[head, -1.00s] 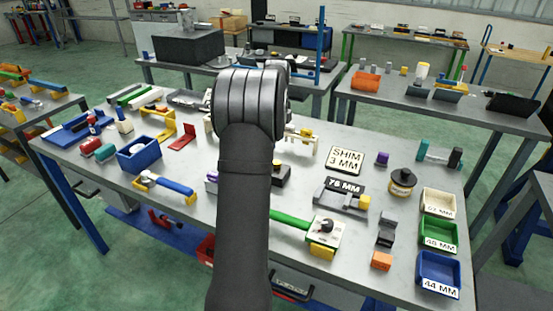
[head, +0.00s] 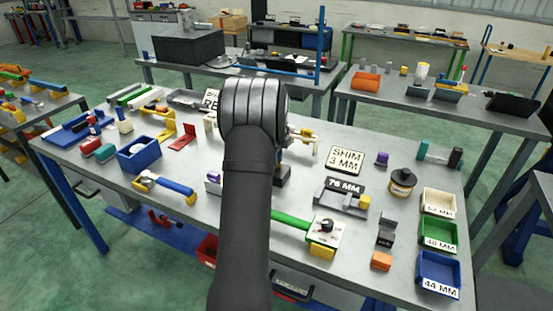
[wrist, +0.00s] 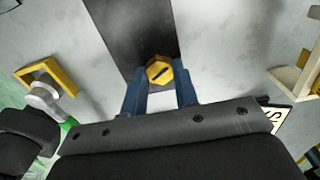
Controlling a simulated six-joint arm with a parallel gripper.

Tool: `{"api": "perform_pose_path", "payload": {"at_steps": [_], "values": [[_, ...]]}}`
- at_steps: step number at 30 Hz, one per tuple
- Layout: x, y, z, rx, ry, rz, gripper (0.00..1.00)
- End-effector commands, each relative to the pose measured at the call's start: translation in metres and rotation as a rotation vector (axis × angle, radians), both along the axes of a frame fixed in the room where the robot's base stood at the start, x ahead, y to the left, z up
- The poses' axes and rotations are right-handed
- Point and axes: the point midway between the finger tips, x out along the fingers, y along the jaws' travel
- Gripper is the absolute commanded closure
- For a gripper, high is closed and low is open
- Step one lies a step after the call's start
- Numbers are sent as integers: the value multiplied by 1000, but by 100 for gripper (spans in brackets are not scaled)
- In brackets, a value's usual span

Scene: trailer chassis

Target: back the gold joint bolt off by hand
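The gold joint bolt (wrist: 160,72) shows in the wrist view as a hexagonal head with a dark line across it. It sits against a dark plate (wrist: 127,35). My gripper (wrist: 161,82) has its two blue fingers on either side of the bolt head, with little or no gap visible. I cannot tell whether they press on it. In the head view my arm hides most of my gripper and the bolt. A dark block (head: 283,176) shows just right of my arm, with a bit of blue above it.
A green-handled fixture (head: 323,232) and a 76 MM gauge block (head: 341,200) stand to the right. A blue bin (head: 139,155) and a blue-handled tool (head: 172,186) are to the left. Labelled trays (head: 438,236) line the right edge.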

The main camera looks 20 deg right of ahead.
Motion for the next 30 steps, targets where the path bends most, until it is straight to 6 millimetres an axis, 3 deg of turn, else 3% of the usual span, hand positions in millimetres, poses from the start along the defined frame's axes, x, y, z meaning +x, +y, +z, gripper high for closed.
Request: {"api": "perform_pose_path", "payload": {"at_steps": [1,3,16,30], "values": [[0,0,0,-1,-1,0,84],[0,0,0,-1,-1,0,96],[0,0,1,1,-1,88,96],[0,0,0,1,1,490,96]]}}
